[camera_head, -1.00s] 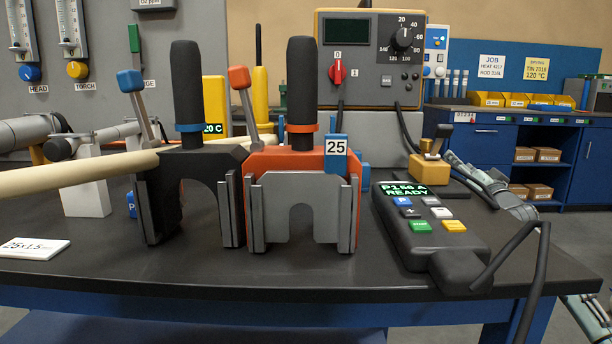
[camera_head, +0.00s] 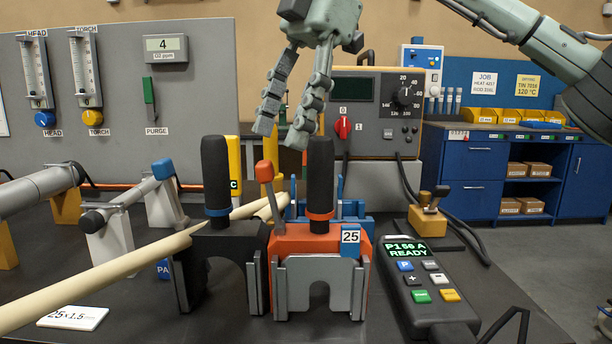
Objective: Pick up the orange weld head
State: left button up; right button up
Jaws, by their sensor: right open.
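The orange weld head (camera_head: 293,243) stands upright on the dark bench near the middle of the head view. It has a black upright handle (camera_head: 320,175) with an orange ring, an orange-tipped lever, a blue "25" tag and a grey plate in front. A similar black weld head (camera_head: 215,250) with a blue ring stands directly to its left. My right gripper (camera_head: 280,138) hangs from above, fingers pointing down and apart. It is open and empty, its fingertips just left of the orange head's handle top in the picture. My left gripper is not in view.
A cream rod (camera_head: 100,280) runs from the lower left to the black head. A pendant (camera_head: 425,285) lies on the right of the bench, with a small yellow-based device (camera_head: 428,215) behind it. A power unit (camera_head: 375,110) stands behind. Blue cabinets (camera_head: 480,180) are at right.

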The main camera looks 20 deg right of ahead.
aim_at(319, 182)
jog(key=d+h, duration=0.1)
jog(key=d+m+h, duration=0.1)
jog(key=d, duration=0.1)
jog(key=d+m+h, duration=0.1)
jog(key=h, duration=0.1)
jog(key=shift+s+d+f+t, duration=0.3)
jog(key=shift+s+f, duration=0.05)
jog(key=shift+f, duration=0.05)
notch_tip(319, 182, down, 7)
jog(key=shift+w+a+f, duration=0.1)
jog(key=shift+f, duration=0.1)
grip_shut()
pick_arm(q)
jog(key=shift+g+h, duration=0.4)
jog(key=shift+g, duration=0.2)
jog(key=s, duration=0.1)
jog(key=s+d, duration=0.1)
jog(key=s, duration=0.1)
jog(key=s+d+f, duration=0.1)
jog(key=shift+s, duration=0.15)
pick_arm(e)
jog(key=shift+r, duration=0.15)
